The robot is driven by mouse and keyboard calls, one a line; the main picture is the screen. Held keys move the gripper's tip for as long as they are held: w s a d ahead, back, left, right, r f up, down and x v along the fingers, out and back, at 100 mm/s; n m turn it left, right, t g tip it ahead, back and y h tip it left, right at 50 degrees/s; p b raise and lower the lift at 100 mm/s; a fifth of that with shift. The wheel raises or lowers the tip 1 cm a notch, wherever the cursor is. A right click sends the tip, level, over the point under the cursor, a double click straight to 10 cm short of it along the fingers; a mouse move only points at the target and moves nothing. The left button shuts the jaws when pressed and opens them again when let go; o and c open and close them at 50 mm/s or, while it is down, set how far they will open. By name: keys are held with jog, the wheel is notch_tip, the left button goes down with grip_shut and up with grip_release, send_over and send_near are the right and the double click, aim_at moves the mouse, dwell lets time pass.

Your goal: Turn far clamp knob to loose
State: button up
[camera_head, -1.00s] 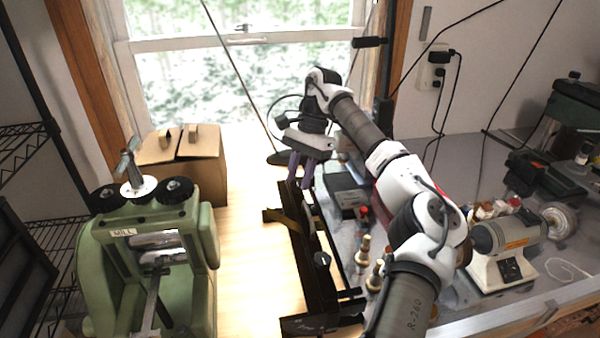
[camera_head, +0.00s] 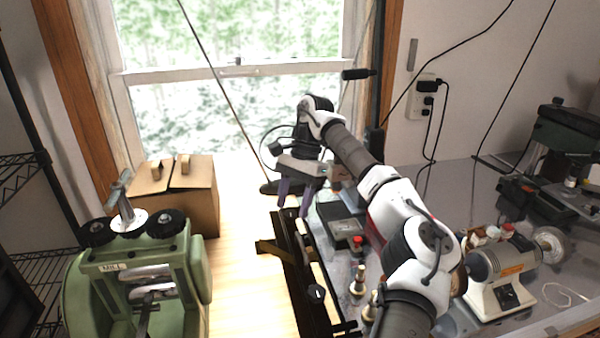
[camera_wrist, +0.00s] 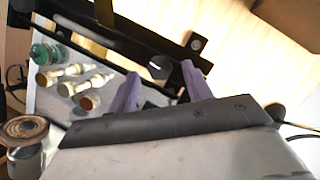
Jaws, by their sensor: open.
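The far clamp knob (camera_wrist: 159,67) is a small round black knob with a pale mark on top, on the black clamp rail (camera_wrist: 135,38) in the wrist view. I cannot tell its setting. My gripper (camera_wrist: 160,92) is open, its two purple fingers apart, and the knob shows between and just beyond them; nothing is held. In the head view my gripper (camera_head: 294,210) points down over the far end of the rail (camera_head: 292,275), and I cannot make out the far knob there. A nearer black knob (camera_head: 316,293) with a pale mark sits further along the rail.
A yellow lever (camera_head: 270,247) sticks out from the rail. Bottles with brass and red caps (camera_wrist: 73,80) stand beside it. A green mill (camera_head: 140,270) and a cardboard box (camera_head: 180,200) are at left. Bare wooden bench (camera_head: 245,270) lies between mill and rail.

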jog(key=p+v, duration=0.3)
jog(key=v, duration=0.9)
jog(key=shift+r, duration=0.4)
jog(key=shift+w, duration=0.15)
